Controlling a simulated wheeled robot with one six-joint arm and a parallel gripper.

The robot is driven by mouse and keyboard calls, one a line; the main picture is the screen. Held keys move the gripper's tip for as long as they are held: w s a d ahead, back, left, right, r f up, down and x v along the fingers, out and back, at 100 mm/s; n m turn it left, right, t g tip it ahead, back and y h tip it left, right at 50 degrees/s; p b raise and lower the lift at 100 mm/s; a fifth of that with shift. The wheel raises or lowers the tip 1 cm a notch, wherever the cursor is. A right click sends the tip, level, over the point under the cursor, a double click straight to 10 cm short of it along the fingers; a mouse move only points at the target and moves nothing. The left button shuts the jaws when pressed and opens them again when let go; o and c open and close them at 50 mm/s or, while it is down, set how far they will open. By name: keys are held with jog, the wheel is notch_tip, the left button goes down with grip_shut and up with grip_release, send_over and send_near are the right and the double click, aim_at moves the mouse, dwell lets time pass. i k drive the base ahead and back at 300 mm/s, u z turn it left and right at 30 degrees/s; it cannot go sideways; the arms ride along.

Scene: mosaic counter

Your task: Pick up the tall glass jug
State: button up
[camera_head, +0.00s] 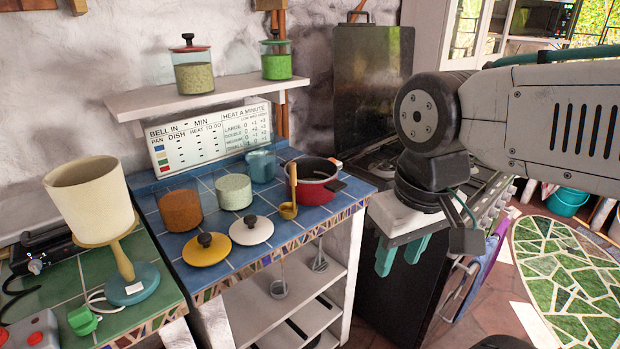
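No thing is clearly recognisable as a tall glass jug. A clear glass vessel with blue contents (261,165) stands upright at the back of the blue-tiled counter, before the sign; whether it has a handle or spout I cannot tell. Two lidded glass jars, one with olive contents (194,78) and one with green contents (277,66), stand on the wall shelf. My gripper (402,256) points down, right of the counter and in front of the stove. Its two teal fingers are apart with nothing between them.
A lamp (93,200) stands at left. The shelf (190,101) overhangs the back.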

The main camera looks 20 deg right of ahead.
aim_at(258, 146)
jog(key=u, duration=0.05)
jog(key=k, duration=0.65)
jog(key=z, duration=0.95)
jog(key=i, duration=1.1)
jog(key=u, duration=0.7)
jog(key=i, duration=0.85)
jog(key=u, duration=0.25)
